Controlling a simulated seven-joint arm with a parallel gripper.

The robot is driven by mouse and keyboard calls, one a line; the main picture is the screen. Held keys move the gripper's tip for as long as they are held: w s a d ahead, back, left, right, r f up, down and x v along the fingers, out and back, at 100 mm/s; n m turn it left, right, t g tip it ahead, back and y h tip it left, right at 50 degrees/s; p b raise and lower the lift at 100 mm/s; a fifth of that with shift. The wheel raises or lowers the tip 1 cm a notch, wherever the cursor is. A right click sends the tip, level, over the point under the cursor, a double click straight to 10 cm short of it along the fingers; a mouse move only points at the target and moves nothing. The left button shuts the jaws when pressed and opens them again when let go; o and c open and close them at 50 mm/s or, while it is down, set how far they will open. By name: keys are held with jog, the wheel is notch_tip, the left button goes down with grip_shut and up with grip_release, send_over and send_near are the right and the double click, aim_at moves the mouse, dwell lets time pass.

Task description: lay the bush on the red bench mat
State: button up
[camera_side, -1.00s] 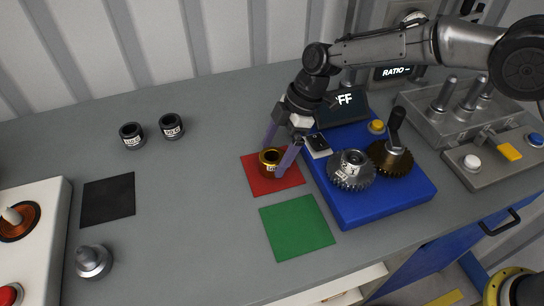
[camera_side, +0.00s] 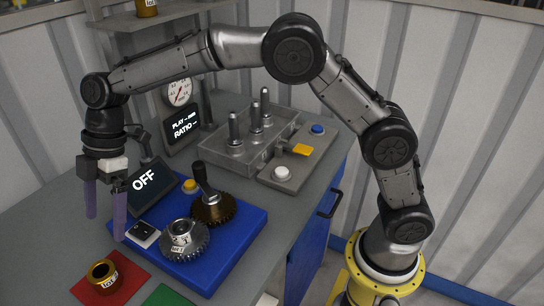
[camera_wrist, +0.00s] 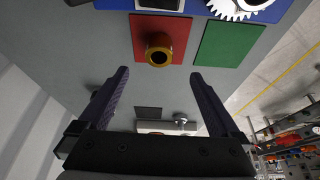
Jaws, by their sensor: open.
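A brass-coloured bush (camera_side: 103,276) with a dark bore and a pale label stands upright on the red mat (camera_side: 130,273). In the wrist view the bush (camera_wrist: 158,50) lies within the red mat (camera_wrist: 178,28), near its edge towards my gripper. My gripper (camera_side: 105,228) is open and empty, with its two purple fingers pointing down. It hangs above the bench, up and away from the bush. In the wrist view nothing is between the fingertips (camera_wrist: 160,73).
A green mat (camera_wrist: 222,42) lies beside the red one. A blue base (camera_side: 235,245) carries a steel gear (camera_side: 187,240) and a brown gear with a crank. An OFF display (camera_side: 143,182) stands close to my gripper. A shelf at the back holds another brass-coloured bush (camera_side: 147,8).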

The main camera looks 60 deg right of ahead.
jog(key=s+d+r+m+t+h, duration=0.1)
jog(key=s+d+r+m, duration=0.35)
jog(key=d, duration=0.35)
jog(key=s+d+r+m+t, duration=0.25)
jog(key=s+d+r, duration=0.3)
jog(key=d, duration=0.35)
jog(key=s+d+f+m+t+h, duration=0.1)
jog(key=s+d+m, duration=0.4)
jog(key=s, duration=0.5)
jog(key=s+d+f+m+t+h, duration=0.1)
jog(key=s+d+f+m+h, duration=0.1)
jog(key=s+d+f+m, duration=0.2)
jog(key=s+d+m, duration=0.1)
jog(key=s+d, duration=0.2)
jog(key=s, duration=0.2)
jog(key=shift+s+m, duration=0.3)
jog(key=shift+s, duration=0.1)
